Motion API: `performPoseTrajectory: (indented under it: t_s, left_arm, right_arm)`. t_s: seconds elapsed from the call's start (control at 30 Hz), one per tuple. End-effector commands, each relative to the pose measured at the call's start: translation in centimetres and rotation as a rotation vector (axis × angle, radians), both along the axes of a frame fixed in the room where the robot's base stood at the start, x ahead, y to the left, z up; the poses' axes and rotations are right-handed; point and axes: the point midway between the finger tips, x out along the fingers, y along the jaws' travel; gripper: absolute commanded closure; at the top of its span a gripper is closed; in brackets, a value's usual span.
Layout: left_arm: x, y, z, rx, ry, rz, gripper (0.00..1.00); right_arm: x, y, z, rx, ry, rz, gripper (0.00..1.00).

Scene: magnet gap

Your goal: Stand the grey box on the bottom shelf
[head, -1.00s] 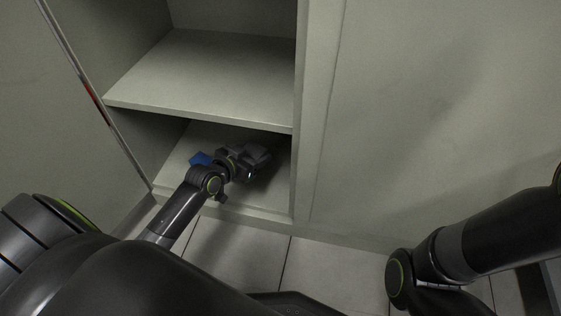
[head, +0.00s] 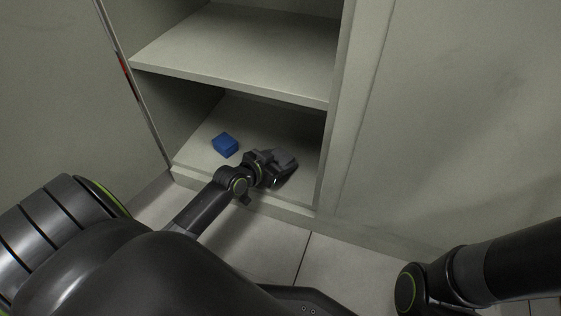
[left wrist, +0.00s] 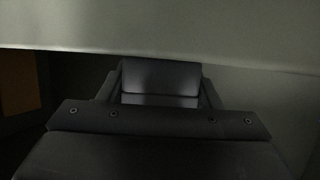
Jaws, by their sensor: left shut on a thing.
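The grey box (left wrist: 160,78) shows in the left wrist view between the two fingers of my left gripper (head: 280,167), which is shut on it. In the head view the gripper is inside the cabinet's lower compartment, over the front part of the bottom shelf (head: 205,167). There the box is hard to tell apart from the dark gripper, and I cannot tell whether it touches the shelf. My right gripper is out of view; only part of my right arm shows at the lower right.
A blue block (head: 225,144) sits on the bottom shelf, left of my left gripper. The upper shelf (head: 240,50) hangs above the compartment. A cabinet wall (head: 335,130) stands close to the right. An open door (head: 60,80) is at the left.

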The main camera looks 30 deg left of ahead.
Motion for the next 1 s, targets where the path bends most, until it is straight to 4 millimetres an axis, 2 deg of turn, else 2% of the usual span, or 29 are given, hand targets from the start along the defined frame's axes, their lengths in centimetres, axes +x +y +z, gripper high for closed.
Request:
performPoseTrajectory:
  t_s: [0.2,0.23,0.4,0.77,0.87,1.0]
  left_arm:
    - [0.0,0.0,-0.4,0.0,-0.001,0.0,0.63]
    - [0.0,0.0,-0.4,0.001,0.0,0.0,0.41]
    - [0.0,0.0,-0.3,0.001,0.0,0.0,0.2]
    - [0.0,0.0,0.3,0.001,-0.001,0.0,0.2]
    - [-1.1,0.2,0.9,0.002,0.002,0.001,0.2]
    - [-3.6,0.6,2.0,0.003,0.004,0.0,0.2]
  right_arm:
    - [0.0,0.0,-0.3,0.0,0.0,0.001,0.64]
    - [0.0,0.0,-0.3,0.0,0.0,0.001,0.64]
    - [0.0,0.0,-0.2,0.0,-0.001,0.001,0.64]
    - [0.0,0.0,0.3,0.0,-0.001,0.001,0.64]
    - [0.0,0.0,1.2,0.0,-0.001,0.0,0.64]
    - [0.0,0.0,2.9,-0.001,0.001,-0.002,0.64]
